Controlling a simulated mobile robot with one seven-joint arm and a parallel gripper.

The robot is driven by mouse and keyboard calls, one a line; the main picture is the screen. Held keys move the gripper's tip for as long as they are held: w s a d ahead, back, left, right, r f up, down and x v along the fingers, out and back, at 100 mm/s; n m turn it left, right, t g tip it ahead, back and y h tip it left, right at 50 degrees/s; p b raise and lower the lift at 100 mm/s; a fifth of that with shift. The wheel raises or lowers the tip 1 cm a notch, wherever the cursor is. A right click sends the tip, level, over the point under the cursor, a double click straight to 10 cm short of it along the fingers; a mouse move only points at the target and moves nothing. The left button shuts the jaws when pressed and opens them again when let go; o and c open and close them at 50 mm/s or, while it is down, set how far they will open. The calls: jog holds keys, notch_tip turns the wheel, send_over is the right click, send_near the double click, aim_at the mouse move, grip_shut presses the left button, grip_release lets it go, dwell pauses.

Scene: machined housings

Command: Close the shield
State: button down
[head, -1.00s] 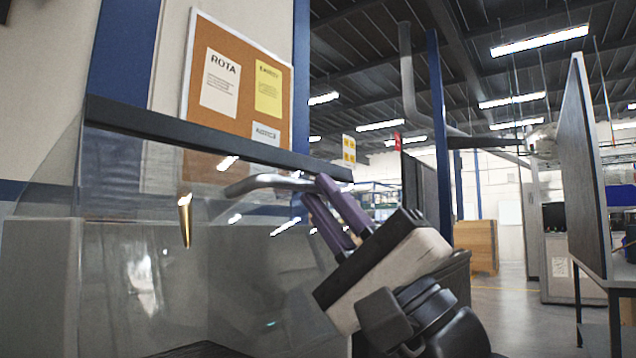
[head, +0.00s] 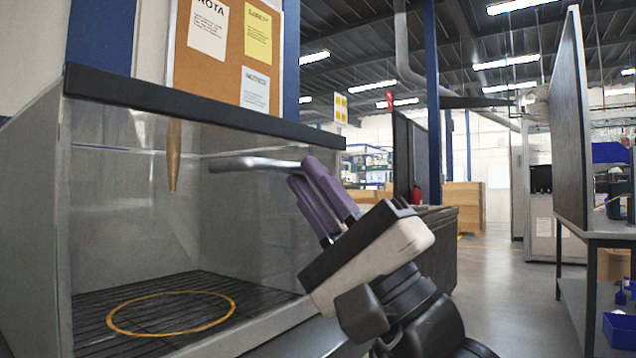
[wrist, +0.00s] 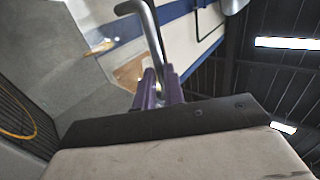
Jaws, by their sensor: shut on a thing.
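The shield (head: 235,215) looks like a clear pane on the front of a grey enclosure under a dark top bar; its exact edges are hard to see. A bent metal handle (head: 250,163) stands out in front of it. My gripper (head: 307,172), with purple fingers, is shut on the handle near its right end. The wrist view shows the handle (wrist: 152,35) running up from between the fingers of my gripper (wrist: 160,88). The contact itself is partly hidden by the fingers.
Inside the enclosure (head: 40,200), a brass-coloured nozzle (head: 173,155) hangs above a slatted bed with a yellow ring (head: 172,331). A dark upright panel (head: 570,130) and a bench (head: 605,236) with blue bins stand at the right. The floor (head: 510,280) between is clear.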

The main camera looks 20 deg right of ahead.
jog(key=c, duration=1.6)
grip_release()
jog(key=shift+w+a+f+g, duration=0.4)
jog(key=shift+w+a+f, duration=0.15)
jog(key=shift+w+f, duration=0.15)
jog(key=shift+o, duration=0.6)
jog(key=shift+r, duration=0.1)
jog(key=shift+d, duration=0.1)
jog(key=v, duration=0.7)
jog(key=shift+s, duration=0.3)
jog(key=shift+d, duration=0.15)
